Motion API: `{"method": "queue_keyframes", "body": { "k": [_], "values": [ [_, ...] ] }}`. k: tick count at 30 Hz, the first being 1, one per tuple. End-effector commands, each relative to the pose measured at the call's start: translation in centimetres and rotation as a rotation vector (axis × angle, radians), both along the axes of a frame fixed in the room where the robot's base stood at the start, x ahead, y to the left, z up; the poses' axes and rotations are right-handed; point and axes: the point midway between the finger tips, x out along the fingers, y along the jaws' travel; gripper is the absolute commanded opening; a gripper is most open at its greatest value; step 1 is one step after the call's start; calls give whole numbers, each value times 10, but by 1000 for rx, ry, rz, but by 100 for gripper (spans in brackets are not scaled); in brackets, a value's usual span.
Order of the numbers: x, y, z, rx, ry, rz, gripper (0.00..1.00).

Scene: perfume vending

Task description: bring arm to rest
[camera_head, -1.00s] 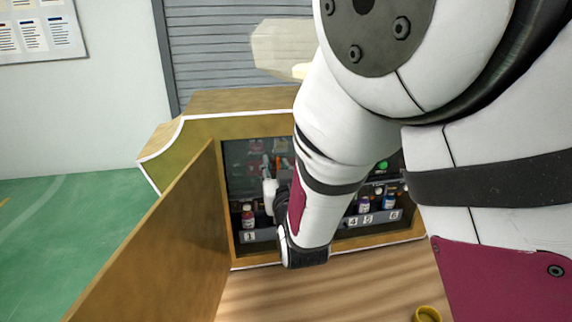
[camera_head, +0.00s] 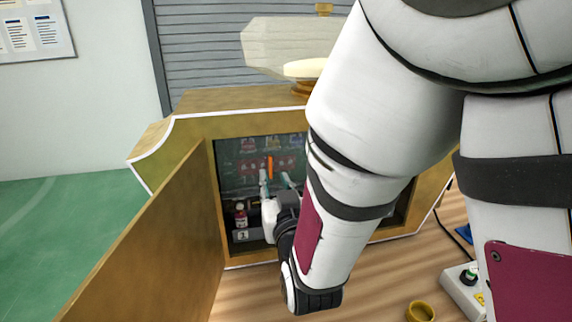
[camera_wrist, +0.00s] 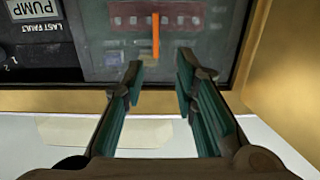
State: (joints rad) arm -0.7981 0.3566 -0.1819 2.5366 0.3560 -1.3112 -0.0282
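My gripper (camera_wrist: 160,72) shows in the wrist view with its two dark green fingers apart and nothing between them. In the head view my gripper (camera_head: 277,183) is at the opening of the wooden cabinet (camera_head: 190,130), partly hidden by my own wrist. My arm crosses the right of the head view and hides much of the cabinet's inside.
The cabinet's wooden door (camera_head: 150,240) stands open on the left. A small red bottle (camera_head: 240,214) stands inside at a numbered place. A yellow ring (camera_head: 420,311) and a white box with buttons (camera_head: 464,287) are on the wooden table at the right.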

Motion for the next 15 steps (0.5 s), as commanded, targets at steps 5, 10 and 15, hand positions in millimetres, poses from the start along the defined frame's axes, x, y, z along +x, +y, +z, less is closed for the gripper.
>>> {"method": "queue_keyframes", "body": {
  "k": [5,10,15],
  "values": [
    [0,0,0,0,0,0,27],
    [3,-10,6,8,50,-11,27],
    [1,-40,19,22,214,-30,27]
  ]
}}
